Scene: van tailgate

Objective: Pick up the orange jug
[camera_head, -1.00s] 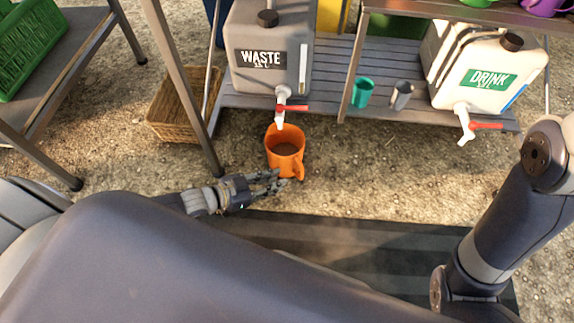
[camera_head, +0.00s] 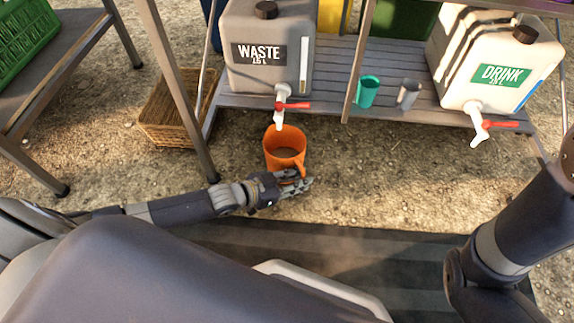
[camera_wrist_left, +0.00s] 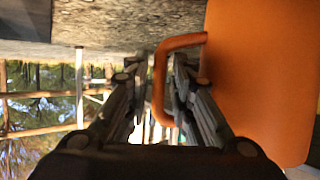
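In the left wrist view the jug's body (camera_wrist_left: 262,80) fills the right side. The upright bar of its handle (camera_wrist_left: 159,85) lies between my left gripper's two fingers (camera_wrist_left: 158,72), one outside the loop and one seemingly in it. The fingers are apart, with gaps to the bar. My right gripper is out of view; only its arm shows.
A slatted low shelf (camera_head: 330,75) holds the WASTE container, a teal cup (camera_head: 367,92), a grey cup (camera_head: 408,94) and the DRINK container (camera_head: 490,65). A wicker basket (camera_head: 172,115) and a metal leg (camera_head: 178,85) stand left of the jug. Gravel to the right is clear.

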